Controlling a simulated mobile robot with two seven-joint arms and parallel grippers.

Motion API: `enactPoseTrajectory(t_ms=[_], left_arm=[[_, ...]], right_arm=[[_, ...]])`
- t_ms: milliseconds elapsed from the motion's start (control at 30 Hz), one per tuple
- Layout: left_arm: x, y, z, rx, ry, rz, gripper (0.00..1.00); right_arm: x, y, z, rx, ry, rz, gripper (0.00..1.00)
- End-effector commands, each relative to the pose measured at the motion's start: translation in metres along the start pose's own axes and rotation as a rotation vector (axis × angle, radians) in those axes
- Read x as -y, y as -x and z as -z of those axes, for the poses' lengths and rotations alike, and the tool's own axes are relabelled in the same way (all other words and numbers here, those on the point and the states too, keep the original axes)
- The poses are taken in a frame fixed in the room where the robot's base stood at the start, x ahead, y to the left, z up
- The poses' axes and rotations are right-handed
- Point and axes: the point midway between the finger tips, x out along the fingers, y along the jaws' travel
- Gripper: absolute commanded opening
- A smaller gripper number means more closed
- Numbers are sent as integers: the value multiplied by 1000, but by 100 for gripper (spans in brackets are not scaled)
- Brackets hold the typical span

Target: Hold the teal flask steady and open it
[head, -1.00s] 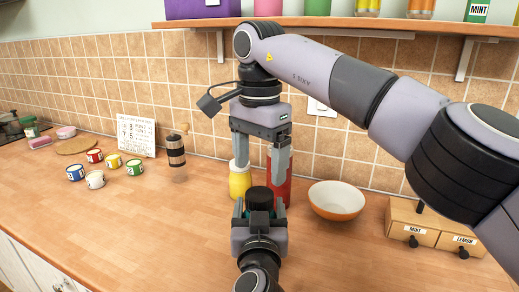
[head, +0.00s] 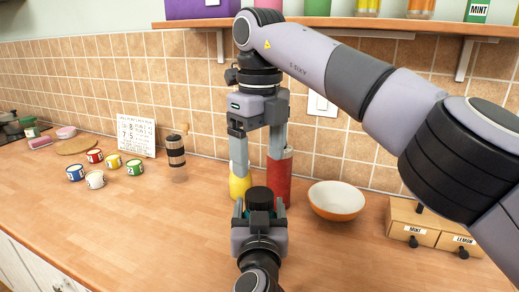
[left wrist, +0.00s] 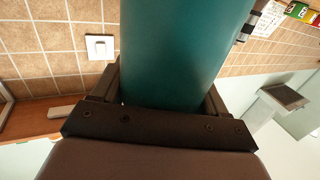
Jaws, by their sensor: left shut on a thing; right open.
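The teal flask is upright near the middle of the counter in the head view, mostly hidden by my left gripper (head: 259,216). Its black lid (head: 260,197) shows on top. In the left wrist view the teal body (left wrist: 185,55) stands between the fingers of my left gripper, which is shut on it. My right gripper (head: 258,168) is open and empty, pointing down above the lid. Its two fingers are spread left and right, apart from the lid.
Behind the flask stand a yellow container (head: 239,187) and a red canister (head: 285,178). An orange-and-white bowl (head: 337,202) and wooden drawers (head: 414,226) are to the right. Several mugs (head: 95,180) and a dark-banded jar (head: 176,155) are left. A shelf (head: 340,22) runs above.

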Motion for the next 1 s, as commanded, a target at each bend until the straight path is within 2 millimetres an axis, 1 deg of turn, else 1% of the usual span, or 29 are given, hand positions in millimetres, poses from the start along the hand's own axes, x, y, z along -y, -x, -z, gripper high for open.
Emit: enactPoseTrajectory(t_ms=[100, 233, 400, 533, 767, 900, 1000], left_arm=[[0, 0, -2, 5, -1, 0, 0], [0, 0, -2, 5, -1, 0, 0], [0, 0, -2, 5, -1, 0, 0], [0, 0, -2, 5, -1, 0, 0], [0, 0, -2, 5, -1, 0, 0], [0, 0, -2, 5, -1, 0, 0], [0, 0, -2, 5, -1, 0, 0]], right_arm=[[0, 2, 0, -1, -162, 0, 81], [0, 3, 0, -2, -291, -1, 81], [0, 3, 0, -2, -374, 0, 81], [0, -3, 0, -3, -385, 0, 81], [0, -28, 1, -5, -382, -2, 81], [0, -50, 1, -5, -382, -2, 81], [0, -63, 1, -4, -383, -1, 81]])
